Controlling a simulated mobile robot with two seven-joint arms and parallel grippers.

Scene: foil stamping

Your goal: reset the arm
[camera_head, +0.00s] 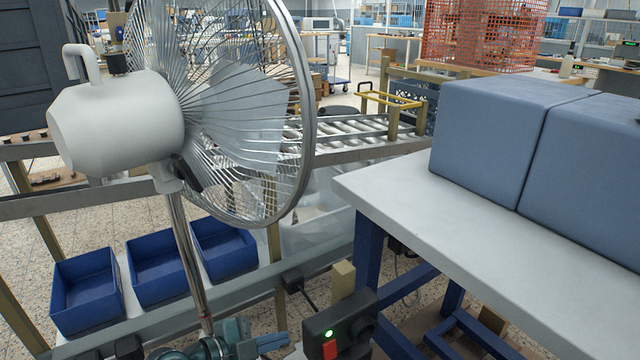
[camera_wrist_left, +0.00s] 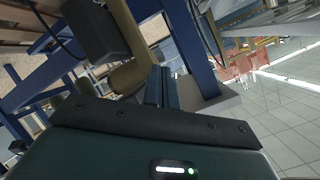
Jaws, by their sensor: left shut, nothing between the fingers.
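My left gripper (camera_head: 272,342) is at the bottom of the head view, teal and dark, reaching in toward the right below the fan. Its fingers also show in the left wrist view (camera_wrist_left: 161,86), close together and shut with nothing between them. In the head view, a black box (camera_head: 352,326) with a green light and a red part is just right of the fingertips. Whether they touch it cannot be told. My right gripper is not in view.
A large pedestal fan (camera_head: 120,120) stands at the left, its pole close to my left arm. A white-topped table (camera_head: 420,215) bears blue blocks (camera_head: 495,135) at the right. Blue bins (camera_head: 85,290) sit low at the left. A roller conveyor (camera_head: 345,133) lies behind.

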